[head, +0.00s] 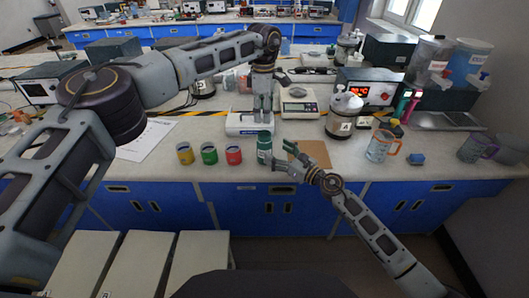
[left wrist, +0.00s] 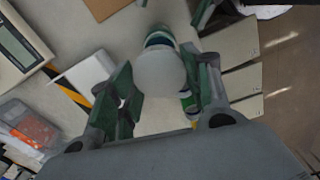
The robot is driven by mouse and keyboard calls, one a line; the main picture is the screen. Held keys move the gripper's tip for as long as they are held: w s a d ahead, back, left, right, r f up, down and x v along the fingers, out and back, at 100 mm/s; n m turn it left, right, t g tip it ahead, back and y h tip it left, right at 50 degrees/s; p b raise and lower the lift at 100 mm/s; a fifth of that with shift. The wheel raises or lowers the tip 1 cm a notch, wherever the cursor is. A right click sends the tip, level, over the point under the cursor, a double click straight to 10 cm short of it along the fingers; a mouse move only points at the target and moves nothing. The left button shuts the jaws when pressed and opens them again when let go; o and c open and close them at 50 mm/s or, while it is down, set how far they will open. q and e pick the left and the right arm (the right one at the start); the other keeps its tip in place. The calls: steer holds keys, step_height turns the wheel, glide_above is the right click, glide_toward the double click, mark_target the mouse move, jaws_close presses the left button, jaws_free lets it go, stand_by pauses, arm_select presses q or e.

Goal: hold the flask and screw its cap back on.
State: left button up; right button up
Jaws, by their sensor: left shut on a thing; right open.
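The green flask (head: 264,148) stands upright near the front edge of the bench in the head view. In the left wrist view part of its teal body (left wrist: 158,37) shows beyond a pale rounded cap (left wrist: 160,72). My left gripper (head: 263,119) points down just above the flask; in the left wrist view its fingers (left wrist: 160,88) are shut on the cap. I cannot tell whether the cap touches the flask. My right gripper (head: 274,163) is open at the flask's lower right side, level with its body.
Yellow (head: 185,153), green (head: 209,153) and red (head: 233,154) cups stand left of the flask. A brown board (head: 313,153) lies to the right. Behind are a white device (head: 240,126) and a scale (head: 298,106). A handled beaker (head: 378,147) stands farther right.

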mark_target(270, 147)
steer(key=shift+x, duration=3.5)
steer(key=shift+c, duration=0.3)
steer(key=c, duration=1.5)
arm_select(q)
steer(key=shift+f, duration=2.45)
